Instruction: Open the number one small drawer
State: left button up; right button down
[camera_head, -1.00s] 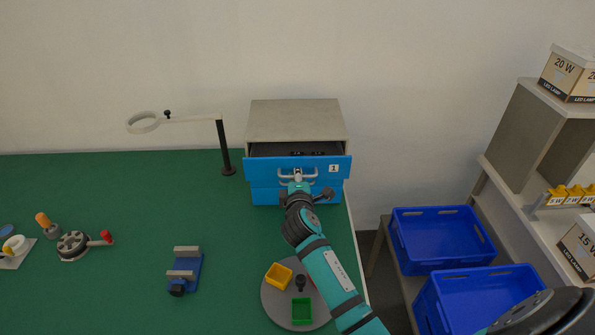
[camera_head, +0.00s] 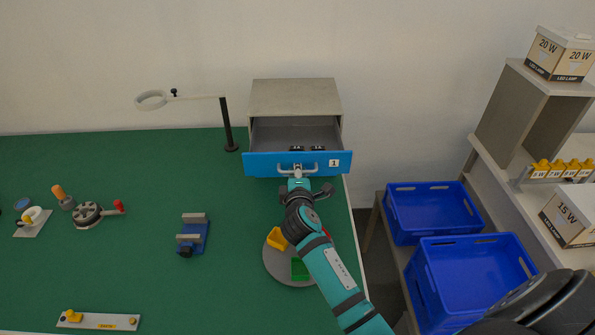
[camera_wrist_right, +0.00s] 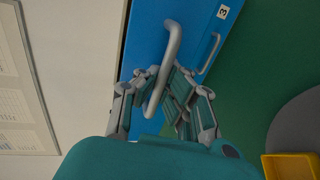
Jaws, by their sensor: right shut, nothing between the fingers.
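The number one small drawer (camera_head: 262,166) is the blue top drawer of the grey cabinet (camera_head: 295,97), with a white "1" label at its right. It is pulled well out, and its grey interior with small dark items shows. My right gripper (camera_head: 298,183) is at its pale bar handle (camera_head: 284,168) from the front, fingers shut. In the right wrist view the curved handle (camera_wrist_right: 173,45) crosses the gripper (camera_wrist_right: 163,88) at its fingers; contact is unclear. A lower drawer with a "3" label and handle (camera_wrist_right: 210,52) also shows there. My left gripper is out of view.
A round grey turntable (camera_head: 275,270) with yellow and green bins lies beneath my right forearm. A magnifier lamp (camera_head: 228,125) stands left of the cabinet. A blue vise (camera_head: 194,236) is on the green table. Blue crates (camera_head: 430,215) stand to the right.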

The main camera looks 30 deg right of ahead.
jog(key=c, duration=1.7)
grip_release()
jog(key=shift+s, duration=0.1)
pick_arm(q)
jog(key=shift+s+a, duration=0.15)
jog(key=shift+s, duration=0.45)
pick_arm(e)
jog(key=v, duration=1.2)
jog(key=shift+f, duration=0.1)
